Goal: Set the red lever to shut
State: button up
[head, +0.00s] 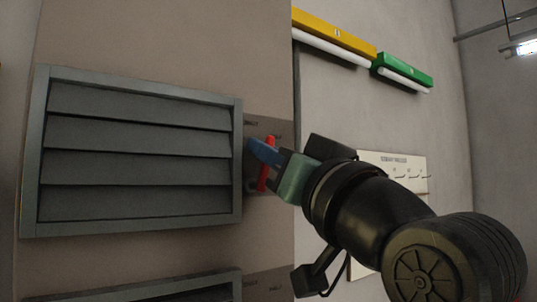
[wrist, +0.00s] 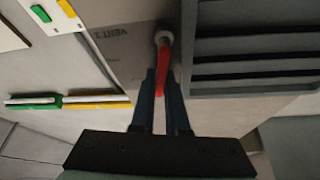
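The red lever (head: 263,180) stands on a brownish plate just right of the louvred vent in the head view, running nearly upright with a slight tilt. In the wrist view the lever (wrist: 163,60) extends from a round grey pivot toward the bottom of the picture. My gripper (head: 262,152) reaches in from the right with its blue fingers across the lever. In the wrist view my gripper (wrist: 161,76) has one finger on each side of the lever, close against it, and appears shut on it. The plate reads "VENT 2"; its smaller marks are unreadable.
The grey louvred vent (head: 140,150) projects beside the lever, and part of another vent (head: 180,290) shows below. A yellow fixture (head: 335,35) and a green fixture (head: 402,70) are high on the right wall. A white board (head: 395,168) hangs behind my arm.

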jog(key=o, duration=0.5)
jog(key=shift+c, duration=0.2)
